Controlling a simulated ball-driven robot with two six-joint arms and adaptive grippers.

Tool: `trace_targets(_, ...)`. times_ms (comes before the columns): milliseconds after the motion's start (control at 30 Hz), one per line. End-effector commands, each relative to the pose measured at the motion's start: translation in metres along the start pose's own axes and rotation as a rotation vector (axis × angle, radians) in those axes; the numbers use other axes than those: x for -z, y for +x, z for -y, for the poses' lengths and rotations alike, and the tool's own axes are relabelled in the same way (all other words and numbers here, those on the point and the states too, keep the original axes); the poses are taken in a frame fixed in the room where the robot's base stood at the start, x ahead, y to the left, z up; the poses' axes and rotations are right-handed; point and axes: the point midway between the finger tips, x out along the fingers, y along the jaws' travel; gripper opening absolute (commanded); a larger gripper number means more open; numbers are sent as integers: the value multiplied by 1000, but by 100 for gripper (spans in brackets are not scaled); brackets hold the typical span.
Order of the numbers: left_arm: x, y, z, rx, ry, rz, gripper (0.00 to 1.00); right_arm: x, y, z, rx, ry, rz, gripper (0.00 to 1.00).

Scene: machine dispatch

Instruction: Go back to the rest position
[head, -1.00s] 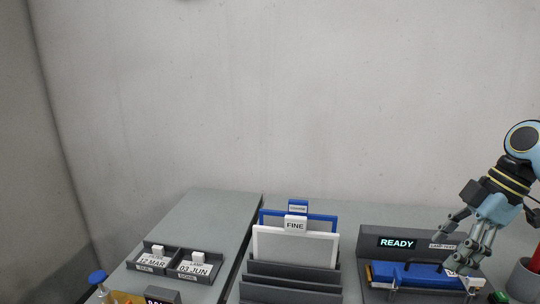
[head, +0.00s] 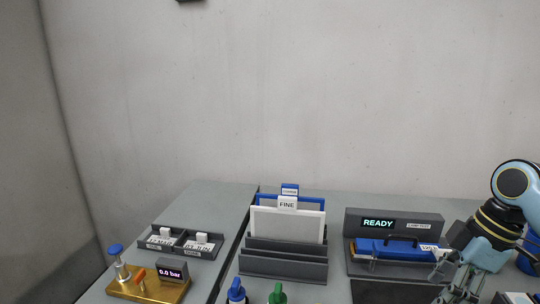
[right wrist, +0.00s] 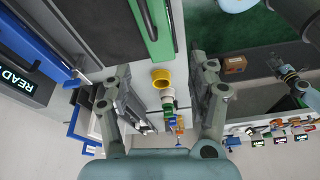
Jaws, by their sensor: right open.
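My right gripper (head: 462,285) is at the lower right of the head view, in front of the machine with the READY display (head: 378,223). In the right wrist view its two fingers (right wrist: 163,100) are spread wide with nothing between them. A blue cartridge with a dark handle (head: 395,249) lies in the machine, apart from the gripper. The lower part of the gripper meets the bottom edge of the head view. My left gripper is not in view.
A rack (head: 285,264) holds a white-framed FINE panel (head: 287,224) and a blue-framed one behind. At left are a tray with date cards (head: 180,242) and a brass base (head: 150,289) with a 0.0 bar display. Blue (head: 236,291) and green (head: 278,293) knobs stand in front.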

Motion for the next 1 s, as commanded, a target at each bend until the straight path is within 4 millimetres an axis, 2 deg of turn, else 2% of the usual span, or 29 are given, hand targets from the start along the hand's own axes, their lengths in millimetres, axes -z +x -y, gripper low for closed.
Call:
trace_targets(100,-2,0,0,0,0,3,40,-2,18,31,-27,96,32,60)
trace_targets(300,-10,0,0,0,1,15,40,-8,35,87,-116,314,69,60)
trace_targets(467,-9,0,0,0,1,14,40,-13,33,130,-202,509,72,60)
trace_targets(600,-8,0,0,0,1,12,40,-19,23,160,-275,671,62,60)
trace_targets(933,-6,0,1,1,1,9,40,-34,-14,211,-424,996,16,60)
trace_targets(967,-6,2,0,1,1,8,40,-37,-10,211,-431,1012,16,60)
trace_targets(1000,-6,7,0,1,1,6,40,-40,4,206,-428,1007,20,60)
